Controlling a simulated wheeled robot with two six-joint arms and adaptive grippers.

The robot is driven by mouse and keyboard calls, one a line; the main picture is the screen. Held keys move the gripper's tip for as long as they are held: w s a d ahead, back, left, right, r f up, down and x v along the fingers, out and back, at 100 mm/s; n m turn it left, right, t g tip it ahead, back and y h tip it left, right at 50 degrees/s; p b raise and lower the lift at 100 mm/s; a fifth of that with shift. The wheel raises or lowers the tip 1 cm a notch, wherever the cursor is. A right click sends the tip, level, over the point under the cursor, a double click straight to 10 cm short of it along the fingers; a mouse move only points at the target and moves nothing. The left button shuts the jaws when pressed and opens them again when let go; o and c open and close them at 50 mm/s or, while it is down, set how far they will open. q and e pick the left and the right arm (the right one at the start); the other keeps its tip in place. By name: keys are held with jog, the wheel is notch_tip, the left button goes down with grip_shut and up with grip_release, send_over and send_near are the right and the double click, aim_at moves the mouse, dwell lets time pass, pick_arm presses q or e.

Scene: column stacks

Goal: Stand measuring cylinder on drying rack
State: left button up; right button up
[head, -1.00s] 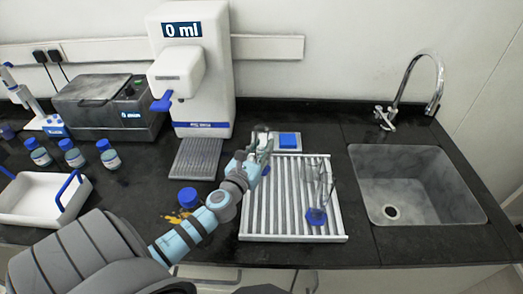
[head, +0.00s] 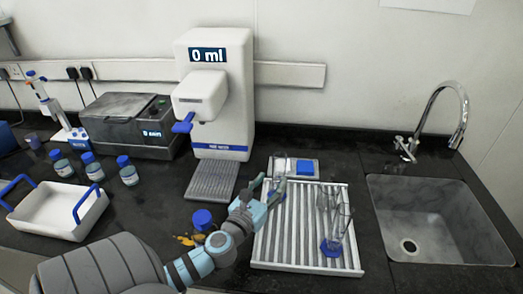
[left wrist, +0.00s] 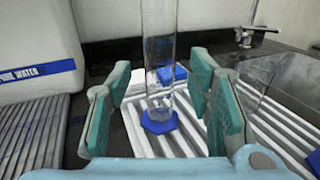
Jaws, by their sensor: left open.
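The clear measuring cylinder (left wrist: 159,122) with a blue hexagonal base stands upright on the white slatted drying rack (head: 307,264); the rack also fills the lower middle of the left wrist view (left wrist: 196,138). My left gripper (head: 275,190) is open at the rack's back left part. In the left wrist view its green-padded fingers (left wrist: 165,95) are spread on either side of the cylinder, with gaps between pads and glass. The cylinder is hard to make out in the head view, mostly behind the gripper. My right gripper does not show.
Other clear glassware with a blue base (head: 332,248) stands on the rack's right front. A blue-topped device (head: 305,167) lies behind the rack. The water dispenser (head: 220,100) is behind left, the sink (head: 440,215) right. A blue-capped bottle (head: 202,219) is near my left arm.

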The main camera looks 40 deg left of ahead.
pick_arm(q)
jog(key=v, duration=0.6)
jog(key=shift+s+b, duration=0.25)
jog(key=shift+b, duration=0.2)
jog(key=shift+d, duration=0.1)
